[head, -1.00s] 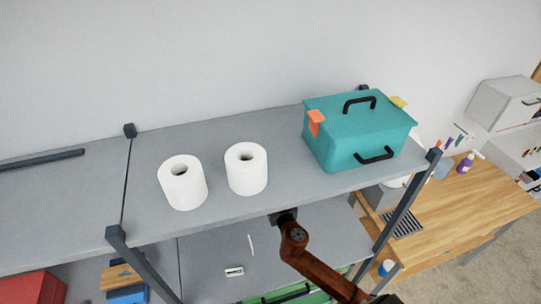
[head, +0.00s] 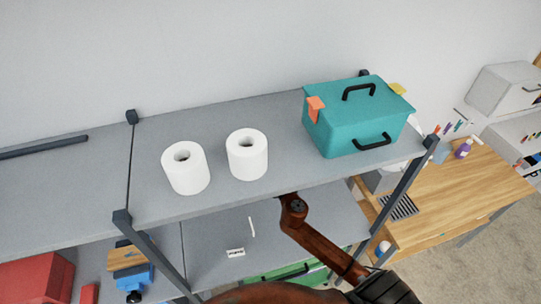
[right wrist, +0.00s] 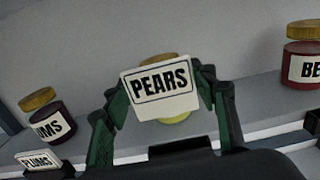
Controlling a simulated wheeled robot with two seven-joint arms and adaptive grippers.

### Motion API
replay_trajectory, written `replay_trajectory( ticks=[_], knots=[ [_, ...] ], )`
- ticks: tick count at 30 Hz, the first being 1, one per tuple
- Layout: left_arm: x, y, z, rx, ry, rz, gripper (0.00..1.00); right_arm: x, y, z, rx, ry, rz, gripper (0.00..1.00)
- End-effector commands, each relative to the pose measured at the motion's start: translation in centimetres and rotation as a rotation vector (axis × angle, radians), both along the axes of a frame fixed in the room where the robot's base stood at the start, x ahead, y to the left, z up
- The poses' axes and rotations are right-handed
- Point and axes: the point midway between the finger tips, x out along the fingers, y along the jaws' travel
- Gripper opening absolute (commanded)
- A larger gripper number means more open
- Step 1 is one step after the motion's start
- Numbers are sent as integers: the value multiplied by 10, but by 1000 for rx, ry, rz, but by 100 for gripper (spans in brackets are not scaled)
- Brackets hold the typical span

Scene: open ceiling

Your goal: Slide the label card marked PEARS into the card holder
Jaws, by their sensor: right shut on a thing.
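The white label card marked PEARS (right wrist: 160,84) is upright, facing the camera and slightly tilted, in the right wrist view. My right gripper (right wrist: 160,92) is shut on it, one green-and-black finger at each side. A jar with a yellowish lid (right wrist: 158,60) stands behind the card, mostly hidden. I cannot make out an empty card holder; a dark piece (right wrist: 181,146) below the card may be a holder or part of my gripper. In the head view, my right arm reaches under the upper shelf and its gripper is hidden. My left gripper is not in view.
In the wrist view, a dark red jar (right wrist: 52,124) stands left with a PLUMS card (right wrist: 38,160) in front. Another red jar (right wrist: 303,68) stands right. In the head view, paper rolls (head: 186,170) and a teal box (head: 350,128) sit on the upper shelf (head: 290,177).

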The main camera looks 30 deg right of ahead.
Motion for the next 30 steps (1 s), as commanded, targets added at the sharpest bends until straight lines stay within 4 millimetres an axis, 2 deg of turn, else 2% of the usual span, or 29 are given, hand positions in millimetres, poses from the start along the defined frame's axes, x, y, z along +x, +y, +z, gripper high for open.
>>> replay_trajectory(
  ticks=[3, 13, 30],
  knots=[
    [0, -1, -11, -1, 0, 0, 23, 0, 0, -14, 1, 1, 0, 36],
    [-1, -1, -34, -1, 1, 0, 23, 0, 0, -43, 1, 0, 1, 36],
    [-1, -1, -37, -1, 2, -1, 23, 0, 0, -47, 1, 0, 1, 36]
  ],
)
